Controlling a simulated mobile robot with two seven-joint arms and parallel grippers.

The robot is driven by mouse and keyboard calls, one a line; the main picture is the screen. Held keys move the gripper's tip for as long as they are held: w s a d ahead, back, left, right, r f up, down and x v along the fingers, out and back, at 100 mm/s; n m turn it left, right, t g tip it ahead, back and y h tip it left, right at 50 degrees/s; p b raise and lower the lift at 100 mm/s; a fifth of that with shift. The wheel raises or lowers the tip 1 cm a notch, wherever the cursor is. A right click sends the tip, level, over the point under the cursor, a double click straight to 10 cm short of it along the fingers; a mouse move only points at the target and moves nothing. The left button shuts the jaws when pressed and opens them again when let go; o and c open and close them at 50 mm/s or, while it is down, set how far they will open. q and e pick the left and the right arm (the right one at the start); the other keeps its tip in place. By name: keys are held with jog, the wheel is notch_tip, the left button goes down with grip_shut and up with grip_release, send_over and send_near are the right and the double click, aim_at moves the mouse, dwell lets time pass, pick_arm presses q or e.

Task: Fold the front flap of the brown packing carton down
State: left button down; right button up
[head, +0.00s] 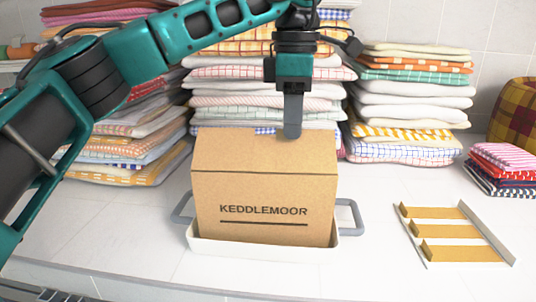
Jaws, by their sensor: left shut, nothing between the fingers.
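The brown packing carton (264,205) stands upright in a shallow white tray, its front face printed "KEDDLEMOOR". Above the front edge, a plain brown panel, which looks like the front flap (235,152), reaches back, with a small notch in its far edge. I cannot tell whether it lies flat or stands tilted. My left gripper (292,136) points down from above, shut and empty, its fingertips overlapping the panel's far edge right of the middle. I cannot tell whether they touch it. The carton's inside and other flaps are hidden. My right gripper is out of view.
The white tray (262,250) has grey handles at both sides. Stacks of folded towels (410,100) stand close behind the carton. A low divided holder (455,235) lies to the right, beside a small pile of towels (503,170). The counter in front is clear.

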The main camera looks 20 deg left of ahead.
aim_at(292, 143)
pick_arm(q)
jog(key=shift+f+b, duration=1.1)
jog(key=shift+f, duration=1.05)
jog(key=shift+r, duration=0.1)
notch_tip(292, 143, up, 3)
jog(key=p, duration=0.3)
jog(key=shift+r, duration=2.55)
jog(key=shift+f, duration=0.1)
